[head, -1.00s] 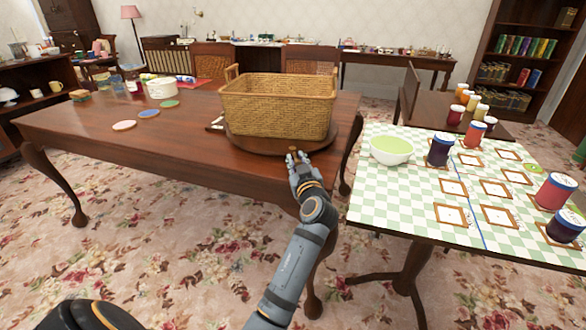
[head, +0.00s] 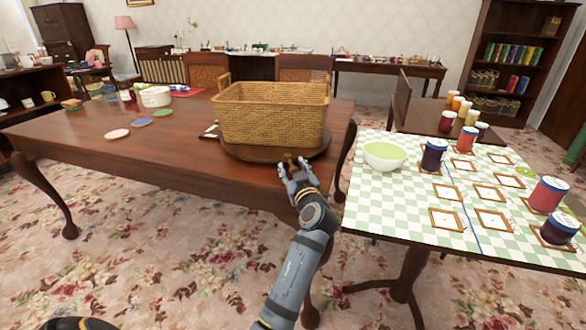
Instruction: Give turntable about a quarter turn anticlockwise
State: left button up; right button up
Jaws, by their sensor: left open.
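The turntable (head: 237,151) is a round dark wooden disc on the front right part of the wooden table. A large woven basket (head: 270,122) stands on it and hides most of its top. A small brown knob (head: 289,157) shows at the turntable's front edge. My left gripper (head: 293,163) is at this front edge with its fingers apart, close to the knob. I cannot tell whether the fingers touch the knob. My right gripper is not in view.
Coasters (head: 141,122) and a white pot (head: 156,97) stand on the left of the wooden table (head: 85,140). To the right, a checkered table (head: 375,205) holds a green-filled bowl (head: 384,155), jars and small frames. A gap separates the two tables.

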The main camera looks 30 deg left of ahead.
pick_arm(q)
notch_tip(320, 180, up, 10)
dwell(0.5)
jog(key=shift+c, duration=0.2)
